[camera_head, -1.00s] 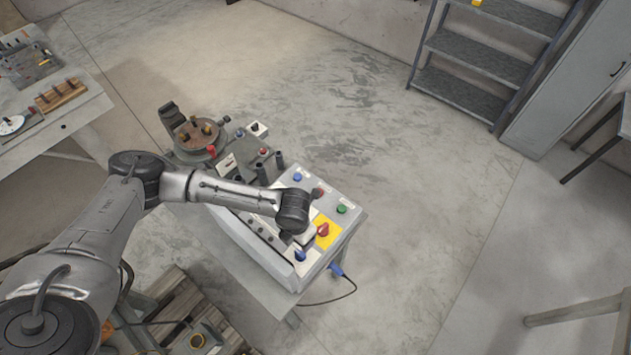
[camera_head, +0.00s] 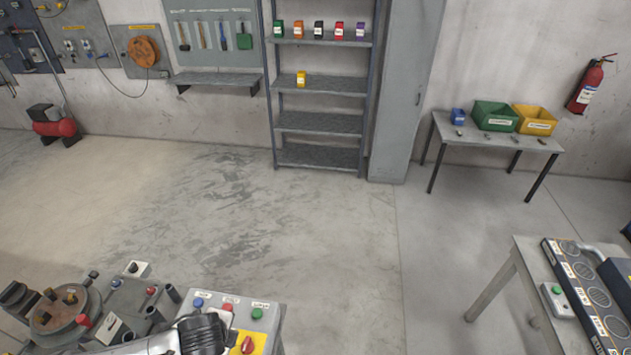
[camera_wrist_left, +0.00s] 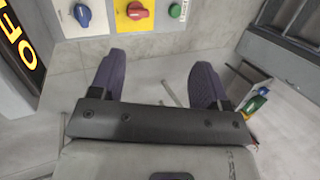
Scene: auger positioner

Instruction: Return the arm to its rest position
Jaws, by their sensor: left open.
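My left arm (camera_head: 185,340) shows at the bottom edge of the head view, over the front of the control panel (camera_head: 268,322). Its gripper is hidden or out of frame there. In the left wrist view my left gripper (camera_wrist_left: 157,80) is open, its two dark fingers wide apart with nothing between them. Beyond the fingertips are a blue knob (camera_wrist_left: 82,14), a red knob (camera_wrist_left: 137,10) on a yellow plate and a green button (camera_wrist_left: 175,10). The fingers look apart from these controls. My right gripper is in neither view.
The positioner with a round disc (camera_head: 65,308) stands at lower left beside the panel. A table (camera_head: 510,262) is at lower right. A shelf rack (camera_head: 320,122) and a bin table (camera_head: 470,135) stand at the back. The middle floor is clear.

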